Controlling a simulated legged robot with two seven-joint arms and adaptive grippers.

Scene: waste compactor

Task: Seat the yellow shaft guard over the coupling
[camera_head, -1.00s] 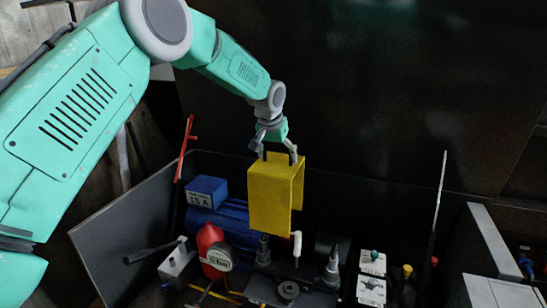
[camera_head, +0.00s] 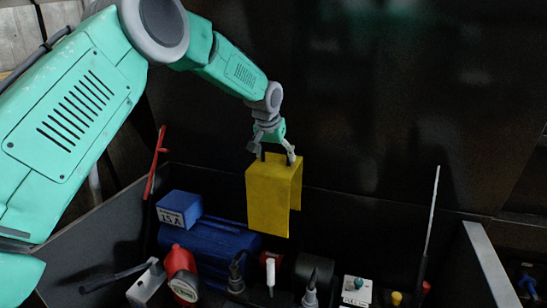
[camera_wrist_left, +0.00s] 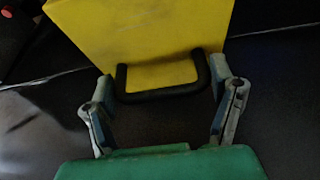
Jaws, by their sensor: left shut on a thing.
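The yellow shaft guard (camera_head: 268,200) is a folded channel with its open side down. It hangs upright in the air above the machinery, to the right of the blue motor (camera_head: 208,240). My left gripper (camera_head: 272,158) is shut on the guard's black handle. In the left wrist view the handle (camera_wrist_left: 162,94) lies between the two fingers (camera_wrist_left: 162,108), against the yellow guard (camera_wrist_left: 150,30). I cannot clearly pick out the coupling among the dark parts below the guard. My right gripper is not in view.
A red bottle (camera_head: 180,262) and a gauge (camera_head: 184,287) stand before the motor. A white-topped rod (camera_head: 270,272) and a pointed grey fitting (camera_head: 311,288) stick up below the guard. A white switch box (camera_head: 357,290) is further right. Dark walls enclose the bay.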

